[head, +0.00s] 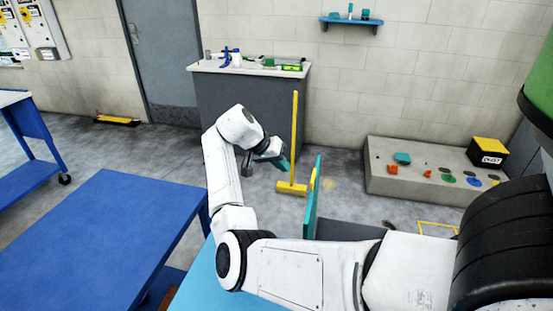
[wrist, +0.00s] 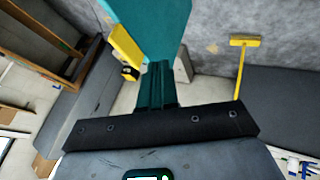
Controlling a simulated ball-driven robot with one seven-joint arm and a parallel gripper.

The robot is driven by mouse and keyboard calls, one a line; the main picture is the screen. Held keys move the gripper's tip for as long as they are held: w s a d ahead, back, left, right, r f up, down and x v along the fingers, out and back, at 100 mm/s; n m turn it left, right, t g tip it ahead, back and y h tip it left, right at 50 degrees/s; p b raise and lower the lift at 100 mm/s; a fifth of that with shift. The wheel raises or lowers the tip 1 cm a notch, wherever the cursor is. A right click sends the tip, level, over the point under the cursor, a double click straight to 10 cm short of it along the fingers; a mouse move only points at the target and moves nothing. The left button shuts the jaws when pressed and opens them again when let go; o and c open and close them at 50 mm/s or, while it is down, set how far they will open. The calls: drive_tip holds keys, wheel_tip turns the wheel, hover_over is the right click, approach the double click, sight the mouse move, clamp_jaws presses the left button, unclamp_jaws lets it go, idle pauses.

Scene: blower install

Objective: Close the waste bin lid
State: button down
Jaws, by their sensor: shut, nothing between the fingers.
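A teal panel (head: 312,197) with a yellow piece on its edge stands upright, right of my gripper in the head view; it looks like the waste bin lid, raised. The bin body below it is mostly hidden by my arm. In the wrist view the teal panel (wrist: 155,22) and its yellow piece (wrist: 126,47) show beyond my fingertips. My gripper (head: 281,162) has teal fingers, shut and empty. The fingers also show in the wrist view (wrist: 157,70). They overlap the panel's lower end there; I cannot tell whether they touch it.
A yellow broom (head: 294,150) stands before a dark workbench (head: 250,95). A blue table (head: 90,235) fills the left front. A low concrete block (head: 400,186) with small coloured items and a yellow-black box (head: 488,152) lies at right. Grey floor between is mostly clear.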

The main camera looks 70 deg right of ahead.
drive_tip(key=s+d+f+p, duration=0.2)
drive_tip(key=s+f, duration=0.1)
drive_tip(key=s, duration=0.3)
drive_tip(key=shift+d+f, duration=0.25)
drive_tip(key=shift+f, duration=0.05)
drive_tip(key=shift+s, duration=0.2)
